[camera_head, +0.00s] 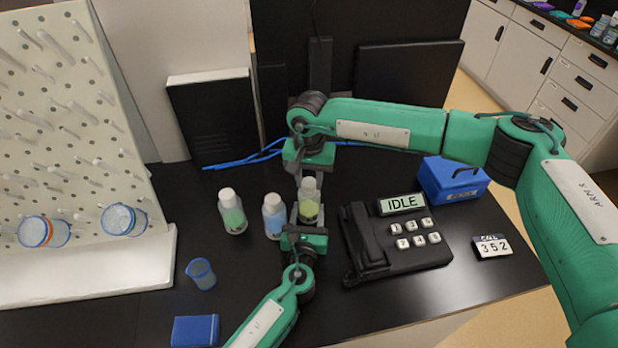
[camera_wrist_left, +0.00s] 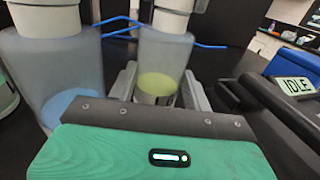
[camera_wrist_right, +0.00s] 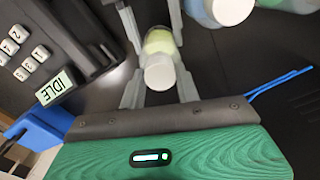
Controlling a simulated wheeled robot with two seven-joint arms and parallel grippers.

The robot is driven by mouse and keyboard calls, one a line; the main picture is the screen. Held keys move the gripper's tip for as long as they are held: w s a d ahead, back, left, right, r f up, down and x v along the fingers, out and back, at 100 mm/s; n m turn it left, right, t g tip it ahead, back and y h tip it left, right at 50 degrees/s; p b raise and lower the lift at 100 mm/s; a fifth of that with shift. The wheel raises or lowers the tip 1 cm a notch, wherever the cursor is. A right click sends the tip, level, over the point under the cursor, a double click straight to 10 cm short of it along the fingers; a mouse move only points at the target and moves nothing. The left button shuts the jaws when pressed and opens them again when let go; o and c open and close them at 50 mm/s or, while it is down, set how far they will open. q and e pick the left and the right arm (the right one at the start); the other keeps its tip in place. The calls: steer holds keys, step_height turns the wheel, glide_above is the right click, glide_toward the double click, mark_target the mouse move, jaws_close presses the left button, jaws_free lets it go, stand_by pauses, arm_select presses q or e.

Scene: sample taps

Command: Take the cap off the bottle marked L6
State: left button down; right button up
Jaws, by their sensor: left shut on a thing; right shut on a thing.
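The bottle with yellow-green contents (camera_head: 309,210) stands upright, rightmost of three, under its white cap (camera_head: 309,184). My left gripper (camera_head: 306,215) is shut around its body from the near side; the left wrist view shows this bottle (camera_wrist_left: 162,58) between the fingers. My right gripper (camera_head: 308,180) comes from behind and above and is shut at the cap, which faces the camera in the right wrist view (camera_wrist_right: 159,74). The blue bottle (camera_head: 274,217) and green bottle (camera_head: 232,214) stand to the left, both capped. No bottle marking is readable, so I cannot tell which is L6.
A black telephone (camera_head: 398,240) reading IDLE stands close right, with a blue box (camera_head: 453,181) and a card reading 352 (camera_head: 492,247) beyond. A blue cup (camera_head: 201,274) and blue block (camera_head: 195,330) are front left. A white pegboard (camera_head: 75,130) fills the left.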

steer(key=n, duration=0.9)
steer(key=o, duration=1.1)
steer(key=shift+c, duration=0.2)
steer(key=shift+r, duration=0.1)
